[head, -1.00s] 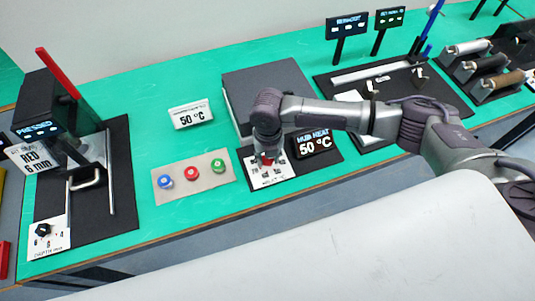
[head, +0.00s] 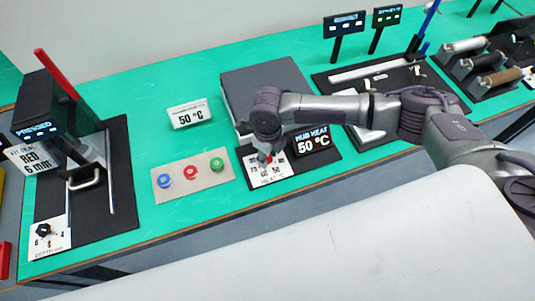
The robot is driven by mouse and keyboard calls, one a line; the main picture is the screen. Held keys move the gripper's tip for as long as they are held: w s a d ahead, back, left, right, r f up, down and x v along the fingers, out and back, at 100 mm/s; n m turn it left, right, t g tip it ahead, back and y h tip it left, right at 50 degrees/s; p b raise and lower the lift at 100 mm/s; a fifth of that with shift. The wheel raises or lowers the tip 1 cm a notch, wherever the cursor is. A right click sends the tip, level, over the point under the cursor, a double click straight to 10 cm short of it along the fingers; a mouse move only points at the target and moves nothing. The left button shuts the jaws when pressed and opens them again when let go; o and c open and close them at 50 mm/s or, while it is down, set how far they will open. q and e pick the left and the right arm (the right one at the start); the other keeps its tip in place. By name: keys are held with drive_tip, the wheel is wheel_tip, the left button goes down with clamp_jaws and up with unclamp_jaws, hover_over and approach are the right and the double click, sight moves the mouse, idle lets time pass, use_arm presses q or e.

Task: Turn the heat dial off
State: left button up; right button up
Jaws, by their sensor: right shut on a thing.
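The heat dial's white plate (head: 259,180) with printed numbers lies at the front of a dark base, near the table's front edge. My right gripper (head: 265,158) points down over this plate and is shut on the heat dial. The dial itself is mostly hidden by the fingers, with a bit of red showing there, so its pointer direction cannot be read. The black display (head: 312,142) beside it reads HUB HEAT 50 °C. My left gripper is not in view.
A white sign (head: 189,115) also reads 50 °C. A plate with blue, red and green buttons (head: 190,173) lies left of the dial. A black press station (head: 60,130) with a red lever stands farther left. A grey box (head: 268,84) stands behind my gripper.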

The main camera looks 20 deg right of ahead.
sight(268, 158)
idle(0.5)
drive_tip(key=o, duration=1.2)
drive_tip(key=shift+c, duration=0.2)
drive_tip(key=shift+r, duration=0.1)
wheel_tip(268, 158, up, 12)
